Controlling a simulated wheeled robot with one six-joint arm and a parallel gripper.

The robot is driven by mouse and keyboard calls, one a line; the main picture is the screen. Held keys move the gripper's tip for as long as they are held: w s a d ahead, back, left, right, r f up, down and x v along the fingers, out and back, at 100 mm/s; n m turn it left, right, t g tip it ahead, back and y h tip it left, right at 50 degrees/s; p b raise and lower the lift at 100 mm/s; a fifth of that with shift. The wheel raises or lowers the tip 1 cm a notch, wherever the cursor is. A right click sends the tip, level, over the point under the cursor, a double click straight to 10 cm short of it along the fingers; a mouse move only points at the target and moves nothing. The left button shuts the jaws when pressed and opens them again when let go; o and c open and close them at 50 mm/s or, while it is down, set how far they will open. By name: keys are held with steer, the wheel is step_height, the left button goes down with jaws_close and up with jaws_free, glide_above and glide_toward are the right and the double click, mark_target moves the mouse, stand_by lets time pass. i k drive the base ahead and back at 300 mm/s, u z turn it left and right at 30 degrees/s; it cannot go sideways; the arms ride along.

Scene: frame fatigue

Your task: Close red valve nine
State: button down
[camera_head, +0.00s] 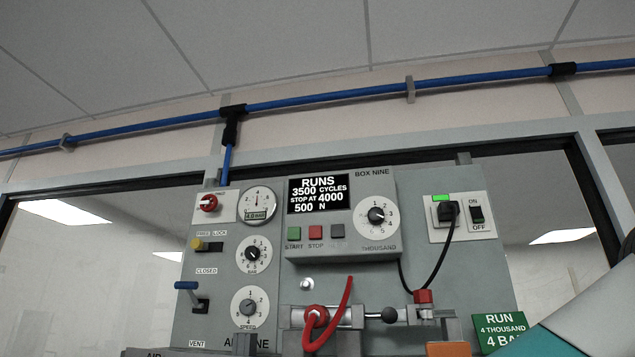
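A red round knob (208,202) sits on a small white plate at the top left of the grey panel (215,330), just below the blue drop pipe (226,165). It has a pale mark on its face, but the small lettering on its plate is too small to read. The panel's lower lettering, partly cut off, seems to read "AIR NINE". My gripper is not in view. A white and teal shape at the lower right may be part of my arm.
A pressure gauge (258,202), yellow knob (197,244) and blue-handled lever (186,286) are close by. Box nine (341,215) is to the right, with a red hose (330,325) below. A plug (448,213) and switch (477,214) are farther right.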

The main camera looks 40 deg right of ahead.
mark_target(205, 200)
steer(key=u, duration=0.5)
steer(key=i, duration=1.45)
steer(key=u, duration=0.4)
